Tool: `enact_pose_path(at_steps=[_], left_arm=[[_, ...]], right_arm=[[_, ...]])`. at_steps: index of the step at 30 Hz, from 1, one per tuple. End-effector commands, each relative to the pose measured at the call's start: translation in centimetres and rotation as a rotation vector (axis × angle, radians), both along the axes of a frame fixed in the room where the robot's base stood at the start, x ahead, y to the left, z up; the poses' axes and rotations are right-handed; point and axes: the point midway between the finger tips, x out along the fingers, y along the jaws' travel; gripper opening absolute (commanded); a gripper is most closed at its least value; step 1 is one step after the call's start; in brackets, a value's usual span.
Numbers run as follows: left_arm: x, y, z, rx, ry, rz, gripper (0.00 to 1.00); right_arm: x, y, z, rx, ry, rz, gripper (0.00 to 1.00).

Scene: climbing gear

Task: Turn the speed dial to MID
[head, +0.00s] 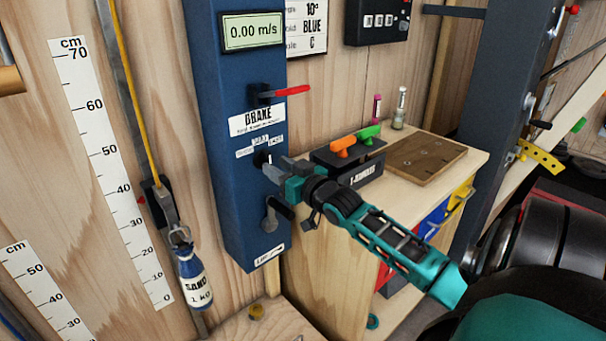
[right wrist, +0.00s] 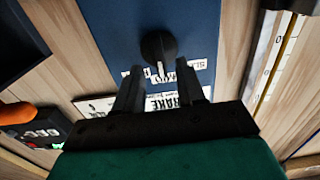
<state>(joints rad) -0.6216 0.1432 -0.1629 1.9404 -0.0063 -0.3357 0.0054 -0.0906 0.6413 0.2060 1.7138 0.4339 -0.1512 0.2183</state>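The speed dial is a round black knob (right wrist: 158,47) with a white pointer on the blue panel (right wrist: 115,25) in the right wrist view. Its pointer points down in that picture, toward the middle of a white label strip (right wrist: 199,64). The lettering is upside down and partly covered, so I cannot read the setting surely. My right gripper (right wrist: 160,84) is open, its two fingers apart and short of the knob, with nothing between them. In the head view my right gripper (head: 272,170) is at the panel and partly hides the dial (head: 261,158). My left gripper is not in view.
A red brake lever (head: 290,91) sits above the dial and a crank handle (head: 277,212) below. A dark box with orange and green handles (head: 350,168) stands close right on the wooden cabinet (head: 330,270). A sand bag (head: 193,277) hangs left of the panel.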

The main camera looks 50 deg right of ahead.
Motion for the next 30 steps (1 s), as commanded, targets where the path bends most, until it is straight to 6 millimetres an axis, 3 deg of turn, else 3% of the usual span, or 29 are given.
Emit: enact_pose_path(at_steps=[9, 15, 21, 30], left_arm=[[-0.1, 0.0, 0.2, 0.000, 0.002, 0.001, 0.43], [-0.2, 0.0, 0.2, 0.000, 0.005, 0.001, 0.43], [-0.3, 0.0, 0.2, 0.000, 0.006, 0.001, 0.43], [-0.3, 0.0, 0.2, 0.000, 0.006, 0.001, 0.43]], right_arm=[[-5.6, 0.7, -0.1, 0.000, 0.004, 0.000, 0.39], [-8.2, 0.9, -0.1, -0.001, 0.002, 0.000, 0.39], [-9.5, 1.0, 0.0, -0.001, 0.001, 0.000, 0.39], [-9.7, 1.1, 0.0, -0.001, 0.000, 0.000, 0.39]])
